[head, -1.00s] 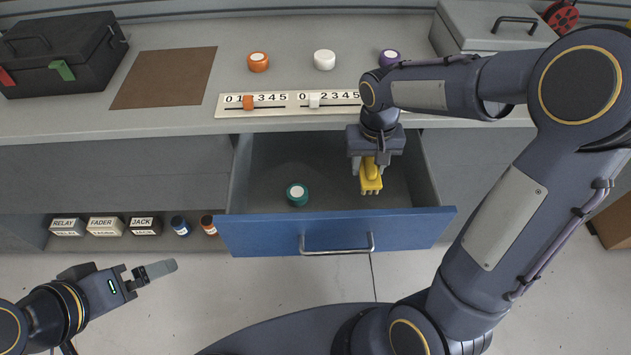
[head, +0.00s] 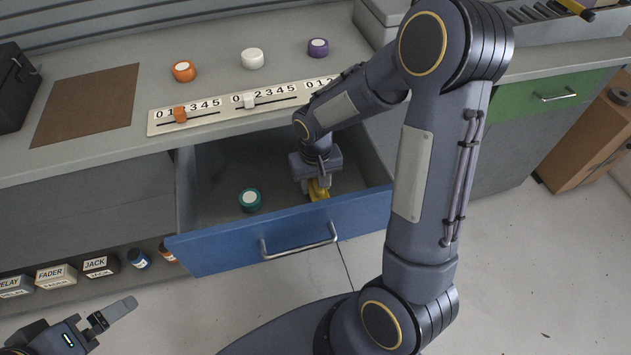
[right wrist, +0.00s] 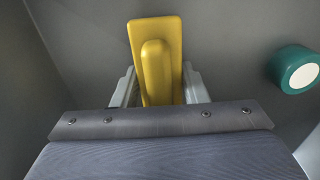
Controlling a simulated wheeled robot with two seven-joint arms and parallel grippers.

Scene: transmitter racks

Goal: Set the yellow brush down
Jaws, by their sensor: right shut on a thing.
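The yellow brush (head: 318,190) is in my right gripper (head: 317,187), inside the open blue drawer (head: 290,236). In the right wrist view the brush (right wrist: 156,60) sits between the two grey fingers of the gripper (right wrist: 158,88), which is shut on it. The drawer's grey floor is behind the brush; I cannot tell whether the brush touches it. My left gripper (head: 112,315) is low at the left, over the floor, away from the drawer. Its finger shows from the side, so its opening cannot be told.
A teal knob (head: 250,200) lies in the drawer, left of the brush; it shows in the right wrist view (right wrist: 296,70). Above the drawer, the counter holds a slider strip (head: 215,112) and orange, white and purple knobs. A green drawer (head: 550,97) is at the right.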

